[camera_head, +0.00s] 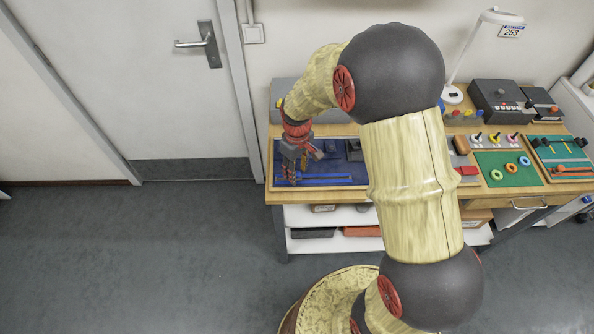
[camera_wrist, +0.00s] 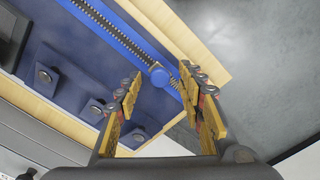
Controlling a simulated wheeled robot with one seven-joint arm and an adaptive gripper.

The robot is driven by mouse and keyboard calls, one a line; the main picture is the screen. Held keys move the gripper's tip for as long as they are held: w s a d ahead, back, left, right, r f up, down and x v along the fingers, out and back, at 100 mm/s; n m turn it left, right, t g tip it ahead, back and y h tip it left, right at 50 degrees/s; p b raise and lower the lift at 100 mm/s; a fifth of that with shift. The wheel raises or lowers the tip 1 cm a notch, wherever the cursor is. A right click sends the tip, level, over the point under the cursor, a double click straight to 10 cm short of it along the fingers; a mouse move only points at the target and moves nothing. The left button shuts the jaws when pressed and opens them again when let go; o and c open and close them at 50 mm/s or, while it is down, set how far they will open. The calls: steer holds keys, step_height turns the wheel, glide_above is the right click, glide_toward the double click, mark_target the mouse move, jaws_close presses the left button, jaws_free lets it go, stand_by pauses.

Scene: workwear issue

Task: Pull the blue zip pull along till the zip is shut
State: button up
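In the head view the zip (camera_head: 325,180) lies along the front of a dark blue panel (camera_head: 350,169). My gripper (camera_wrist: 162,82) is open, its yellow-padded fingers apart on either side of the pull in the wrist view. I see no contact with the pull. In the head view my gripper (camera_head: 290,165) is over the panel's left part, hiding some of the zip.
The panel has a wooden edge (camera_wrist: 183,38) beside the zip and several dark fittings (camera_wrist: 48,75). To the right on the bench are a green board with rings (camera_head: 508,170), a grey control box (camera_head: 497,98) and a lamp (camera_head: 455,90).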

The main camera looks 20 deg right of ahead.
steer(key=shift+c, duration=1.3)
steer(key=c, duration=0.7)
jaws_close()
